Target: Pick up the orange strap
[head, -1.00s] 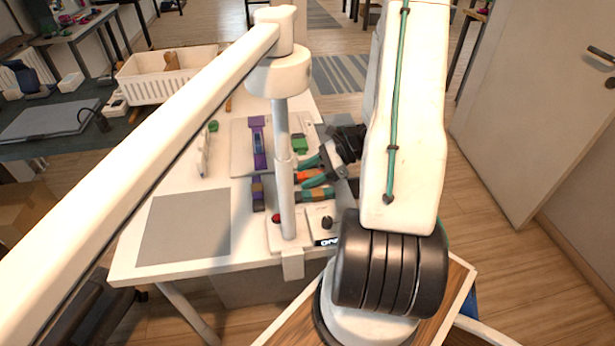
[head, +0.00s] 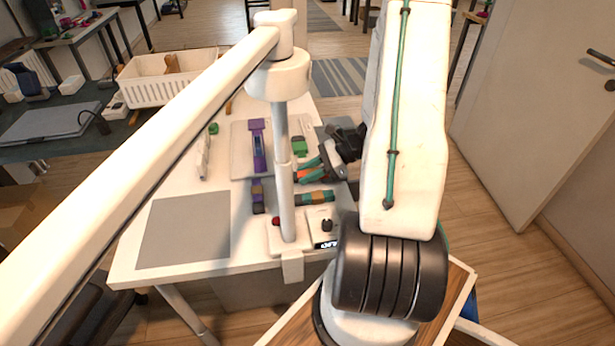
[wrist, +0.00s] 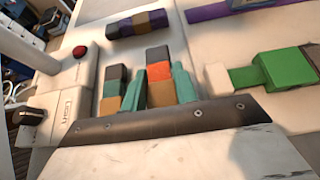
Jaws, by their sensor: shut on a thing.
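The orange strap (wrist: 159,73), with dark grey ends, stands between the two teal fingers of my gripper (wrist: 158,80) in the wrist view. The fingers are shut on it. In the head view my gripper (head: 311,169) is low over the right side of the white table, right of the pale post. There the strap is mostly hidden by the fingers, with only a little orange showing. I cannot tell whether the strap is clear of the surface.
A teal, orange and dark strap (wrist: 112,88) lies close left of my fingers. A purple-and-dark strap (wrist: 140,22) and a green clamp-like piece (wrist: 284,76) lie nearby. The pale post (head: 283,170) stands close to my gripper. A grey mat (head: 185,228) is bare at front left.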

